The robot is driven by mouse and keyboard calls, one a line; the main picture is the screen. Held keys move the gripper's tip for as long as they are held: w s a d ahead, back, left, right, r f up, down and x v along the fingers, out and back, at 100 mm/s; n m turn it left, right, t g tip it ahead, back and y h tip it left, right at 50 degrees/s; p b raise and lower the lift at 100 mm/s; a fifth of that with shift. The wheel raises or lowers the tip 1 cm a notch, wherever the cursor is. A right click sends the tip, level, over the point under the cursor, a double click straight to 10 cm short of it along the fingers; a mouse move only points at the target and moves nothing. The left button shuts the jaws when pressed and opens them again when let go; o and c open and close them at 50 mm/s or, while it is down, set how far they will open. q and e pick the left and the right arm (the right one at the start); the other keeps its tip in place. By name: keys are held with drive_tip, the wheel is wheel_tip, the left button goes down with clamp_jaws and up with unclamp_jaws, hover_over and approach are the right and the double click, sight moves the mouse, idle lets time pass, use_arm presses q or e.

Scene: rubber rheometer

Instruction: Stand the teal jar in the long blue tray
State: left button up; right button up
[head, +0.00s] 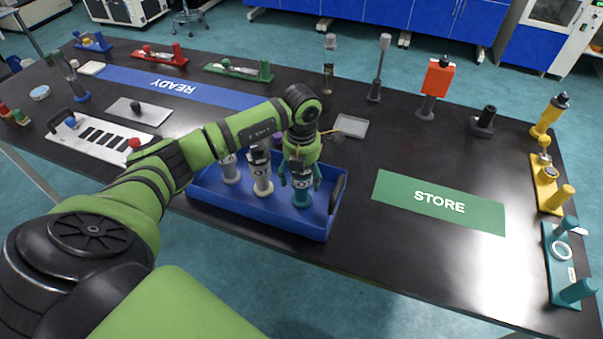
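The long blue tray (258,218) lies near the front edge of the table. The teal jar (302,197) stands upright in the tray's right part, its top hidden by my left gripper. My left gripper (300,182) points down over the jar, one finger on each side of it. The fingers look spread wider than the jar, with small gaps at its sides. My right gripper is out of view.
Two pale-bodied jars (262,183) stand in the tray left of the teal jar. A green STORE mat (400,194) lies bare to the right. Coloured stands line the right edge, including a teal one (563,270).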

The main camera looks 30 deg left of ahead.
use_arm(q)
drive_tip(key=shift+r, duration=0.25)
drive_tip(key=shift+w+r, duration=0.1)
drive_tip(key=shift+r, duration=0.2)
wheel_tip(320, 180, up, 10)
drive_tip(key=b, duration=0.3)
drive_tip(key=shift+r+b, duration=0.25)
drive_tip(key=shift+b, duration=0.05)
drive_tip(key=shift+r, duration=0.35)
